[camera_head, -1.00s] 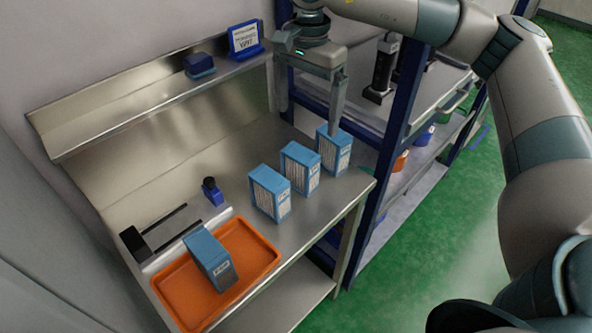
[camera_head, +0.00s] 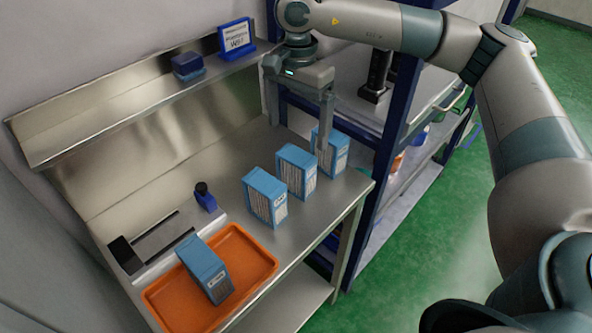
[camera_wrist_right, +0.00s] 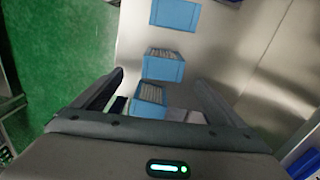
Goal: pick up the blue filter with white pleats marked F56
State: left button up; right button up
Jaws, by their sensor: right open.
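Three blue filters with white pleats stand upright in a row on the steel table: the left one (camera_head: 265,197), the middle one (camera_head: 296,171) and the far right one (camera_head: 331,153). Their markings are too small to read, so I cannot tell which is F56. My right gripper (camera_head: 298,132) is open and empty, pointing down by the far right filter; one finger overlaps that filter in the head view. In the right wrist view the far right filter (camera_wrist_right: 150,94) shows low between the fingers, with the middle filter (camera_wrist_right: 163,65) and left filter (camera_wrist_right: 176,14) beyond. My left gripper is out of view.
Another blue filter (camera_head: 203,268) leans in an orange tray (camera_head: 262,262) at the table's front left. Behind the tray is a grey fixture (camera_head: 150,243) with a blue-and-black piece. A blue post (camera_head: 398,125) stands right of the table. A shelf (camera_head: 120,112) runs behind.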

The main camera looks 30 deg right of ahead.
aim_at(297, 158)
notch_tip(297, 158, down, 9)
jog(key=p, duration=0.3)
jog(key=shift+f+p, duration=0.15)
jog(key=shift+p, duration=0.15)
jog(key=shift+f, duration=0.35)
jog(key=shift+w+d+f+p, duration=0.1)
jog(key=shift+w+f+p, duration=0.15)
jog(key=shift+f+p, duration=0.65)
notch_tip(297, 158, down, 3)
jog(key=shift+w+r+p, duration=0.15)
jog(key=shift+r+p, duration=0.05)
jog(key=shift+p, duration=0.7)
jog(key=shift+f, duration=0.4)
jog(key=shift+c, duration=0.3)
